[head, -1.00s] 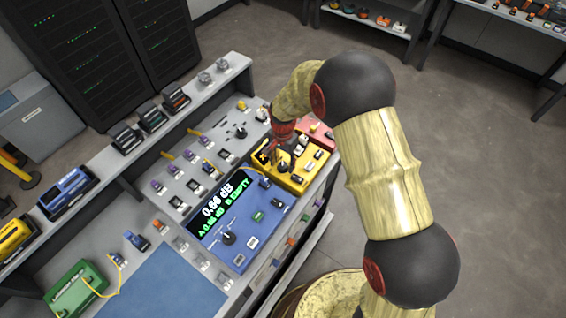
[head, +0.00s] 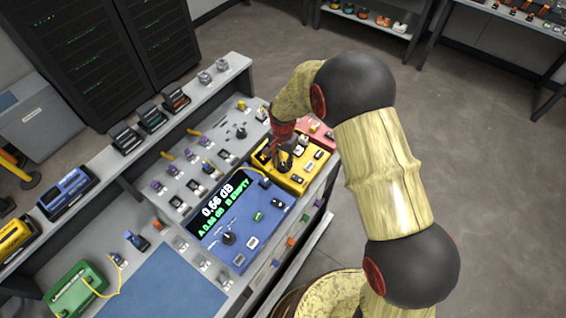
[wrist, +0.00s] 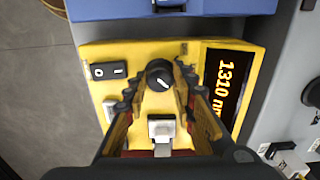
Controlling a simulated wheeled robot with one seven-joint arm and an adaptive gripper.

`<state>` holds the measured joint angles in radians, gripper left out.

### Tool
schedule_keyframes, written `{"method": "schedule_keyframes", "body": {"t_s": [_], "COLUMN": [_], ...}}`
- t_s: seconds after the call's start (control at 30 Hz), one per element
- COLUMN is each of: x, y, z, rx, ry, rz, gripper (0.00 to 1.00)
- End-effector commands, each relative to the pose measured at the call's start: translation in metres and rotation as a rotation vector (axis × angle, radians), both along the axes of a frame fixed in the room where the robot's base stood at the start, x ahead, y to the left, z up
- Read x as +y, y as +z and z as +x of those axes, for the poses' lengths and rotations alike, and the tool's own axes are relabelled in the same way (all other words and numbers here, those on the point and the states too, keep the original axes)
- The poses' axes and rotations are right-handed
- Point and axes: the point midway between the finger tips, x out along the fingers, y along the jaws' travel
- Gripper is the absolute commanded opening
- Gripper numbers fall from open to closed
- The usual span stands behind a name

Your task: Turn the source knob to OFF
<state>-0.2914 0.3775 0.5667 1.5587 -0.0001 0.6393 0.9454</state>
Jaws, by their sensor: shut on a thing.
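The yellow source box (head: 297,182) stands at the right end of the bench. In the wrist view the box (wrist: 95,52) has a display (wrist: 228,88) reading 1310 nm. Its round black knob (wrist: 158,73) with a white mark sits between the fingertips. In the wrist view my gripper (wrist: 159,80) is shut on the knob, one finger on each side. I cannot tell which setting the knob's mark points to.
A red device (head: 318,130) is on the other side. Small parts crowd the grey panel behind.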

Motion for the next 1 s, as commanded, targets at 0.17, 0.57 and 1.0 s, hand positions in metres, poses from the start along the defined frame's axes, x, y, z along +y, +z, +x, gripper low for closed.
{"method": "schedule_keyframes", "body": {"t_s": [0.17,0.57,1.0], "x": [0.0004,0.0006,0.0007], "y": [0.0007,0.0014,0.0014], "z": [0.0007,0.0012,0.0014], "rx": [-0.001,-0.003,-0.003], "ry": [0.05,0.355,0.775], "rz": [0.0,0.001,0.0], "gripper": [0.01,0.01,0.01]}}
